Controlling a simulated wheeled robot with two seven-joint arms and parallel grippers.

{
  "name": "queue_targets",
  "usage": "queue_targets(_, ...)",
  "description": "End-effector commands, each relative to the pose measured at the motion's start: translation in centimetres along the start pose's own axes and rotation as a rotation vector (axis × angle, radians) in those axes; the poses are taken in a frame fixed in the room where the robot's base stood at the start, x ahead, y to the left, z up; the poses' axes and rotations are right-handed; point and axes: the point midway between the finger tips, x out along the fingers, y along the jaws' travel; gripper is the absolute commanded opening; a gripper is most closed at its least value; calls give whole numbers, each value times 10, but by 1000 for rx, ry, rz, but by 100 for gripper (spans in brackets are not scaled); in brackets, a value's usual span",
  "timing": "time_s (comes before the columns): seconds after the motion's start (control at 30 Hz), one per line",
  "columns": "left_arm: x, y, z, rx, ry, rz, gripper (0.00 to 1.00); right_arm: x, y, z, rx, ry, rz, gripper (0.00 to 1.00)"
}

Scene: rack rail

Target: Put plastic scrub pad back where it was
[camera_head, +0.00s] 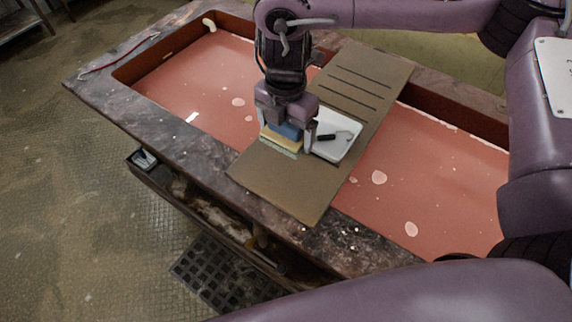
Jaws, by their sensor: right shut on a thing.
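My right gripper (287,132) points down over the brown board that lies across the sink. It is shut on a blue pad (286,130), which looks like the plastic scrub pad; the fingers hide part of it. A yellow block (279,142) with a pale green layer (279,150) shows right below the blue pad, at the board. I cannot tell whether the blue pad touches the yellow block. My left gripper is not in view.
A white tray (347,151) with a dark-handled tool (326,137) stands just right of the gripper on the slotted board (285,188). Reddish sink basins (215,85) with foam patches lie on both sides. The board's near end is clear. A stone rim (130,104) surrounds the basins.

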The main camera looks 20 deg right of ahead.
Motion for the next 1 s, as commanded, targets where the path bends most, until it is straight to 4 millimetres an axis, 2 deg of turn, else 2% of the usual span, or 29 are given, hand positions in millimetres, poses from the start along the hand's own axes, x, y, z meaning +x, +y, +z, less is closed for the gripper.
queue_targets(0.03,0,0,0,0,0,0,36,15,-1,-1,2,7,-6,61)
queue_targets(0.2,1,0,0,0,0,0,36,57,-1,-1,3,6,-5,61)
queue_targets(0.33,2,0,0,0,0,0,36,81,-1,-1,4,4,-2,61)
queue_targets(0.57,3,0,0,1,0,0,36,100,0,0,4,2,0,61)
queue_targets(0.73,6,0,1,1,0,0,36,124,0,0,4,3,-1,61)
queue_targets(1.0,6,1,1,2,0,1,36,129,1,0,2,-1,2,61)
